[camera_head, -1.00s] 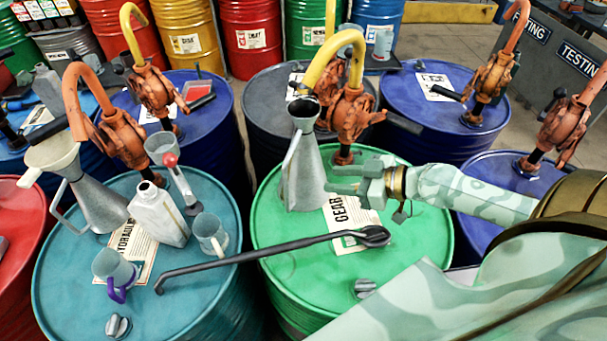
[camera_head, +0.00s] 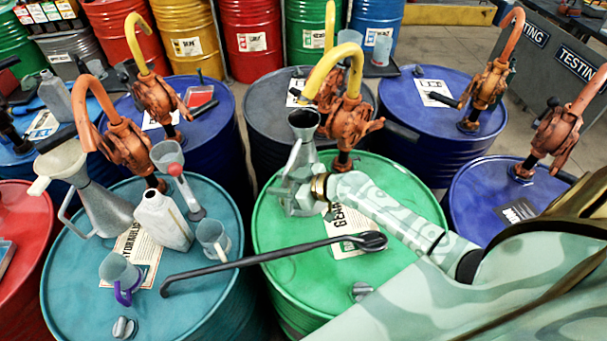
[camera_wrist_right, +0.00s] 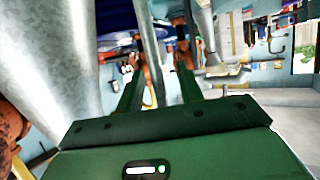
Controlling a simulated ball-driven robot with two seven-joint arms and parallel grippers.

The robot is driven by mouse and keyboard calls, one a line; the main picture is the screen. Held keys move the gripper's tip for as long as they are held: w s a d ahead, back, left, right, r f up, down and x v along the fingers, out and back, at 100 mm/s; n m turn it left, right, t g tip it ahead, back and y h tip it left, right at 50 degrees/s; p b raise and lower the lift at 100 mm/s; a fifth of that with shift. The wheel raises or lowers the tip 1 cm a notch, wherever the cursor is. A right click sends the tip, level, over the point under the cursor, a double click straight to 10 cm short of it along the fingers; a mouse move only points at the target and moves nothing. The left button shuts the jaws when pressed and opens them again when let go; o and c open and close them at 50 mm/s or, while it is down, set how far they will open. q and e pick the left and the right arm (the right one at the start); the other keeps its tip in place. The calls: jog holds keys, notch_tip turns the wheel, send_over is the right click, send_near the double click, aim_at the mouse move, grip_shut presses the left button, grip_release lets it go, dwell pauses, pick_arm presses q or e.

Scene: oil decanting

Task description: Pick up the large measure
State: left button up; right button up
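The large measure is a grey metal cone-shaped can (camera_head: 304,157) with a dark open mouth and a side handle, upright on the green drum (camera_head: 290,262). My right gripper (camera_head: 290,190) reaches in from the right, across the measure's lower body and hiding part of it. In the right wrist view, the measure's metal wall (camera_wrist_right: 50,60) is very close on the left. The two right fingers (camera_wrist_right: 160,90) stand apart there. My left gripper is out of view.
A black bent bar (camera_head: 270,258) lies across the green and teal drums. An orange pump with a yellow spout (camera_head: 350,118) stands just behind the measure. The teal drum (camera_head: 75,270) holds another metal can (camera_head: 100,205), a white jug (camera_head: 163,220) and cups.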

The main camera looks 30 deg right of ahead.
jog(key=shift+w+a+f, duration=0.2)
jog(key=shift+w+a, duration=0.05)
jog(key=shift+w, duration=0.1)
jog(key=shift+s, duration=0.1)
grip_shut()
dwell(1.0)
jog(key=shift+d+r, duration=0.1)
